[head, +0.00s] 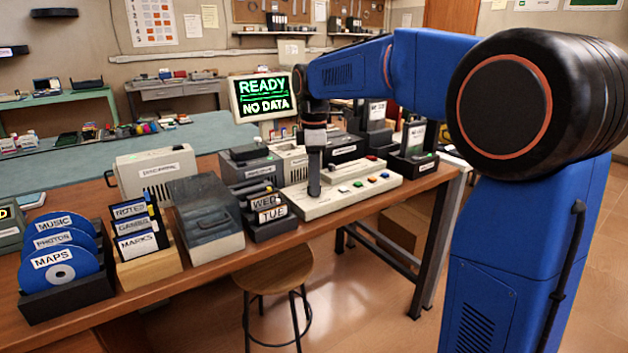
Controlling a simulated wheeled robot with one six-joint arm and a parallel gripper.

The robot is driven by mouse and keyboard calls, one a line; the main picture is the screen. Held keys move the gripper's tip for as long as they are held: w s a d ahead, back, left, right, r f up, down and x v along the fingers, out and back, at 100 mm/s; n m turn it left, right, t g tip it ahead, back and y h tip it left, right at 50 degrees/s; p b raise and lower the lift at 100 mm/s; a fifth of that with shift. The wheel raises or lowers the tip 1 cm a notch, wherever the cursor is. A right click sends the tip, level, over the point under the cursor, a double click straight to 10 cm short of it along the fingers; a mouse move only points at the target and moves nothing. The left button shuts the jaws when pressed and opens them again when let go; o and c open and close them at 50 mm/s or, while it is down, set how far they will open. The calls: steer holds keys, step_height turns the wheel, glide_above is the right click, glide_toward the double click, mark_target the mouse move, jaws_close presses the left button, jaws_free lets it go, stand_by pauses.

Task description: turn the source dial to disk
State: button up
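A cream control panel (336,203) with several small coloured buttons lies near the front edge of the wooden bench. My gripper (314,190) points straight down at the left part of this panel, with its tip at or just above the surface. The source dial cannot be made out; my gripper covers that part of the panel. I cannot tell whether the fingers are open or shut, or touching anything.
Left of the panel stand a holder of labelled cartridges (270,228), a grey lidded box (207,240), a card holder (150,268) and a rack of blue disks (62,300). Labelled devices (410,160) stand to the right. A stool (272,272) is below the bench edge.

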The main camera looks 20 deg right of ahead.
jaws_close()
steer(key=shift+m, duration=0.3)
steer(key=m, duration=1.1)
steer(key=shift+m, duration=2.1)
